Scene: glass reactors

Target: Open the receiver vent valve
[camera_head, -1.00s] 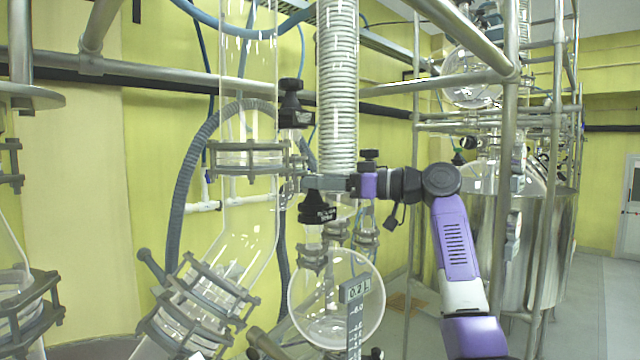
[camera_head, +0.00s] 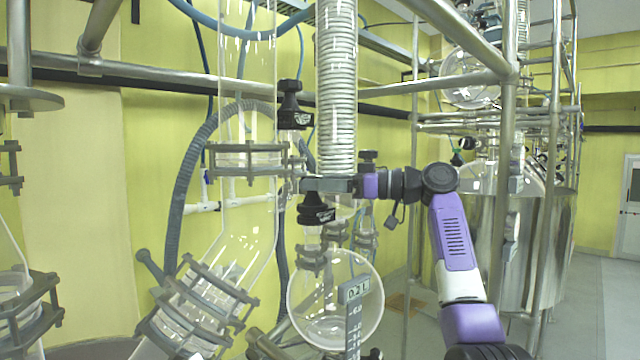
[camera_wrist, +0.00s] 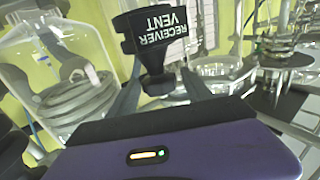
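The receiver vent valve is a black knob lettered "RECEIVER VENT" (camera_wrist: 157,30). In the head view the black knob (camera_head: 317,212) sits above the round glass receiver flask (camera_head: 335,300), below the coiled condenser. My gripper (camera_wrist: 160,72) has its two grey fingers on either side of the knob's stem in the wrist view, with gaps beside the stem. The fingertips end at the knob's wide part, which covers them, so contact is not clear. In the head view my gripper (camera_head: 328,184) reaches in from the right, just above the knob.
Another black valve knob (camera_head: 291,103) stands above and to the left. The coiled glass condenser (camera_head: 337,90) rises directly above my gripper. A wide glass tube (camera_head: 248,215) with metal clamps stands left. Steel frame pipes (camera_head: 507,180) and a large steel vessel (camera_head: 485,235) are at right.

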